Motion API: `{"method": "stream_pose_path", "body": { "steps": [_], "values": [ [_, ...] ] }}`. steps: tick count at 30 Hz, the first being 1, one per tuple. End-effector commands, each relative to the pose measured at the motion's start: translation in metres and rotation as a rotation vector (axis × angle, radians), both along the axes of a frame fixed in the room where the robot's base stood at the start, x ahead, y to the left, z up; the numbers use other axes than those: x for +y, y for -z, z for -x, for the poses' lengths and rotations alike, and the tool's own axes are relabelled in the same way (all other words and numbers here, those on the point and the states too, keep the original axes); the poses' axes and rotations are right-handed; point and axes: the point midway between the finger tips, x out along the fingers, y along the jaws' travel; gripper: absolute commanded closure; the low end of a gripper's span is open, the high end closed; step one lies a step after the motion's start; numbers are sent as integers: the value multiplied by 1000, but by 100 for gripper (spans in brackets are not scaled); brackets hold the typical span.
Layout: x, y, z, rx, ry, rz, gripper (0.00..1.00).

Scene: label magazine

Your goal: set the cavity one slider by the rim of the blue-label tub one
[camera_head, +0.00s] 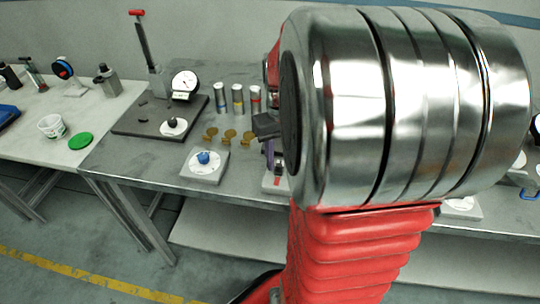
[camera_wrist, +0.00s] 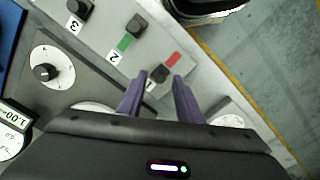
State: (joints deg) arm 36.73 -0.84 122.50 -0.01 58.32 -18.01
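In the wrist view, my gripper (camera_wrist: 159,76) has its two purple fingers apart, one on each side of the black slider knob (camera_wrist: 159,74) by the number 1 and a red mark. I cannot tell whether the fingers touch it. Slider two (camera_wrist: 136,24), by a green mark, and slider three (camera_wrist: 79,8) lie toward the upper left. In the head view my arm hides most of the gripper and the sliders. A white tub (camera_head: 52,126) with green print stands on the left bench; I see no blue label on it.
A white dial with a black knob (camera_wrist: 45,72) and a gauge reading 1.00 (camera_wrist: 12,120) are left in the wrist view. In the head view, a blue knob (camera_head: 203,158) sits on a plate, with bronze discs (camera_head: 229,134) behind it. A green lid (camera_head: 80,141) lies beside the tub.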

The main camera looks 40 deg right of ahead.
Motion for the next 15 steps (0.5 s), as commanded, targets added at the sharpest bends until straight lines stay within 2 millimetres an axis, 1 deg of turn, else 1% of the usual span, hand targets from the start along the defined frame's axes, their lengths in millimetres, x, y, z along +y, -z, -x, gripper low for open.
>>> {"method": "stream_pose_path", "body": {
  "steps": [3, 6, 14, 15],
  "values": [
    [0, 11, 0, 2, 0, -2, 68],
    [0, 15, 0, 1, 0, 0, 68],
    [0, 15, 0, 0, -1, 0, 68],
    [0, 15, 0, 0, -1, 0, 70]
  ]
}}
